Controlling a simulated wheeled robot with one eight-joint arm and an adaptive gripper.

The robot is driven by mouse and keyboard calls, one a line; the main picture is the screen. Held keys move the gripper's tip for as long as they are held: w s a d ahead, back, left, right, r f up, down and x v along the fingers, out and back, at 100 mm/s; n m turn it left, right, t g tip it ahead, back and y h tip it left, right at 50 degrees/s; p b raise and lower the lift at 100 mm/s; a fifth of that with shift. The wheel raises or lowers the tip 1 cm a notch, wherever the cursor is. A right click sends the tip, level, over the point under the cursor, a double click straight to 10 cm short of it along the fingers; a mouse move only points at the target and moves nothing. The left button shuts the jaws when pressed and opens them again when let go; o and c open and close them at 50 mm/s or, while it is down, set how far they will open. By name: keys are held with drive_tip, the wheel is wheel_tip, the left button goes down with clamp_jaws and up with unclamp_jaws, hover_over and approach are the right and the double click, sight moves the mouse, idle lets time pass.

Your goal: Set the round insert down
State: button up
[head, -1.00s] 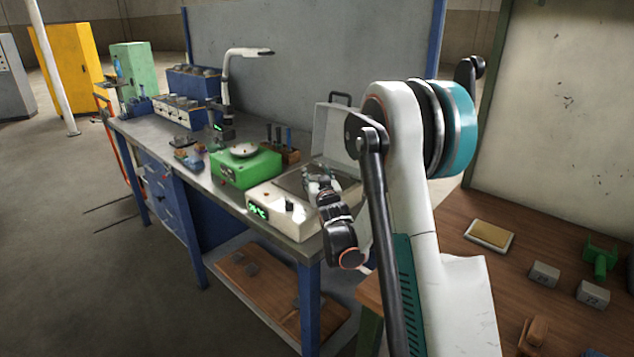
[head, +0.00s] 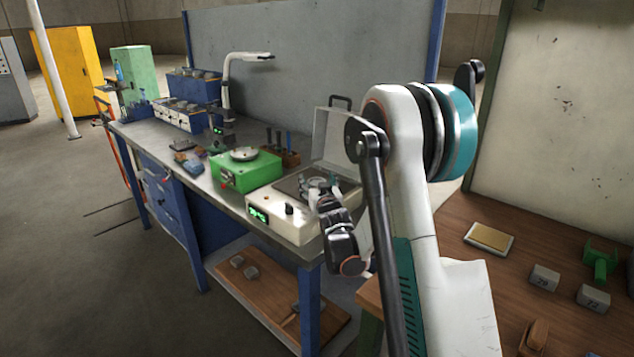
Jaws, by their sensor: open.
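My gripper (head: 320,187) is at the white bench unit (head: 279,223), which has a green display, a dark top plate (head: 288,186) and a raised clear lid (head: 335,135). The gripper points away from me, and its fingers are apart over the dark plate. A small, pale, round piece, which looks like the round insert (head: 318,182), shows between the fingers at the plate. It is too small to tell whether it rests flat or touches a finger. My wrist hides the plate's near right part.
A green device (head: 246,172) with a round metal pan stands left of the white unit. A block of upright tools (head: 283,155) and a lamp (head: 229,85) stand behind. A wooden table (head: 500,250) on the right holds numbered blocks. The bench's front left edge is clear.

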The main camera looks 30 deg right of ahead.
drive_tip(key=p+v, duration=0.3)
drive_tip(key=v, duration=0.8)
drive_tip(key=shift+s, duration=0.15)
drive_tip(key=shift+c, duration=0.6)
